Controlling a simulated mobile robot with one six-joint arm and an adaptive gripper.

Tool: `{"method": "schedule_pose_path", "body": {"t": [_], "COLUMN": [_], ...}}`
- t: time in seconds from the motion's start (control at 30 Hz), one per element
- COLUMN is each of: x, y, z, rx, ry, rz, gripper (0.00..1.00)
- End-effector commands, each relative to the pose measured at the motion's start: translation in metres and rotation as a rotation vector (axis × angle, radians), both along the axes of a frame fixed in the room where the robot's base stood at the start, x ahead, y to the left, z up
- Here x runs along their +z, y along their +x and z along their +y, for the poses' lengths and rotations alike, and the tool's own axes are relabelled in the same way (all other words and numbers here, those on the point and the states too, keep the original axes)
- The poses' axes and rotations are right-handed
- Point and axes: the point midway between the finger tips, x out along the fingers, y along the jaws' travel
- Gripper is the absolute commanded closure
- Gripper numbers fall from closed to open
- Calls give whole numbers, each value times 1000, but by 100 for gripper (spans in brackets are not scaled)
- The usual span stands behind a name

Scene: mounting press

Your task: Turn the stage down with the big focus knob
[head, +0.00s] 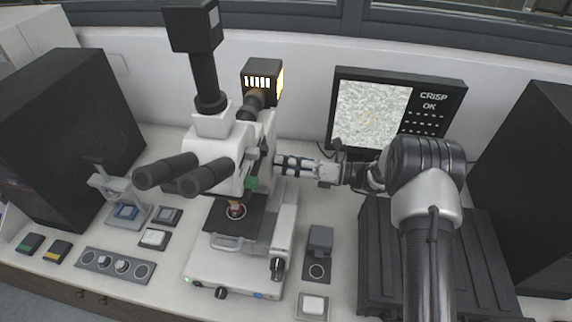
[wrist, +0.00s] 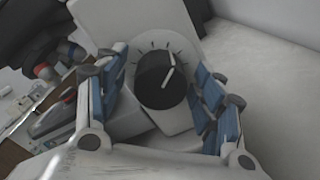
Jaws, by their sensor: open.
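The microscope (head: 235,262) stands on the bench with its dark stage (head: 228,222) under the objectives. My gripper (head: 282,163) is open at the right side of its upright. In the wrist view, my gripper's blue-padded fingers (wrist: 162,88) stand on either side of a round black knob (wrist: 157,92) with a white pointer line and a ring of tick marks. I cannot tell whether the fingers touch it. Another black knob (head: 277,268) sits low on the right of the base.
A monitor (head: 372,114) at the back reads "CRISP OK". A ribbed dark box (head: 490,262) stands under my arm at right. Small devices (head: 320,240) lie right of the microscope. A knob panel (head: 114,264) and small trays (head: 153,238) lie at left.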

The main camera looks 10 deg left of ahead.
Motion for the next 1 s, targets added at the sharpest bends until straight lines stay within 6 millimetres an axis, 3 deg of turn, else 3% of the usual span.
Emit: {"method": "schedule_pose_path", "body": {"t": [0.2,0.83,1.0], "x": [0,0,0], "y": [0,0,0], "z": [0,0,0], "rx": [0,0,0], "ry": [0,0,0], "rz": [0,0,-6], "gripper": [39,81,82]}}
